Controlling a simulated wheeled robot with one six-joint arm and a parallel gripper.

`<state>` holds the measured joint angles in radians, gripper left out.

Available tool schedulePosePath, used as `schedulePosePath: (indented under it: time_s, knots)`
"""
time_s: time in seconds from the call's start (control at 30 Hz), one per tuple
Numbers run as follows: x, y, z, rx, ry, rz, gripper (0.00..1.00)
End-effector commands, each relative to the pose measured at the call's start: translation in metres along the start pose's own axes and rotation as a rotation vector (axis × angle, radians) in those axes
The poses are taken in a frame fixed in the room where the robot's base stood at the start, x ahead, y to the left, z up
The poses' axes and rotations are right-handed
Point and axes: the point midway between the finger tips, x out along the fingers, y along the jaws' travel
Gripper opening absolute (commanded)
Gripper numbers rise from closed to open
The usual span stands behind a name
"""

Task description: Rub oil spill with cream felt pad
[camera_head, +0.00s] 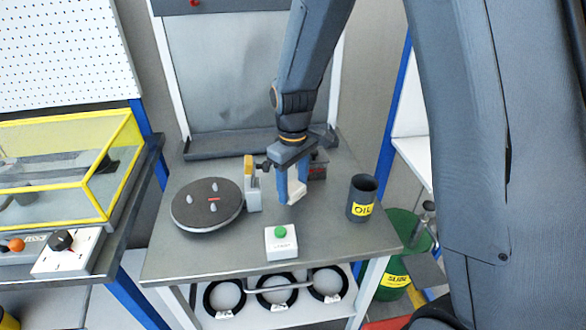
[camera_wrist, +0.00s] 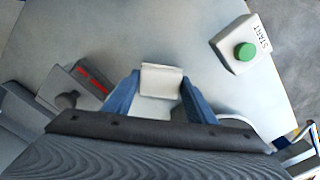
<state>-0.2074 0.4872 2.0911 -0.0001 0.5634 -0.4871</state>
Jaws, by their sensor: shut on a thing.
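My gripper (camera_head: 291,198) is shut on the cream felt pad (camera_head: 297,190), with its blue fingers pointing down over the middle of the grey table (camera_head: 190,262). In the wrist view the pad (camera_wrist: 162,80) sits between the two blue fingertips (camera_wrist: 160,92). The pad is close to the table top; I cannot tell whether it touches. I cannot make out an oil spill in either view. The grey patch under the pad is partly hidden by the gripper.
A black round turntable (camera_head: 207,222) with pegs and a yellow-topped upright block (camera_head: 251,180) stand left of my gripper. A dark cup labelled OIL (camera_head: 362,186) stands to the right. A white box with a green START button (camera_head: 281,243) is in front.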

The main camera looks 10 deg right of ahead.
Motion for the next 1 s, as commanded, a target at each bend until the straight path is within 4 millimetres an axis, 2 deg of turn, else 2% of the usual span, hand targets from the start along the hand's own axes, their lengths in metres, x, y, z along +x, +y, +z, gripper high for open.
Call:
schedulePosePath:
  time_s: [0.03, 0.43, 1.0]
  knots:
    - [-0.008, 0.0, 0.001, 0.0, 0.001, 0.0, 0.3]
    - [-0.042, 0.001, 0.001, 0.002, 0.001, 0.0, 0.3]
    - [-0.045, 0.001, 0.001, 0.002, 0.0, 0.0, 0.3]
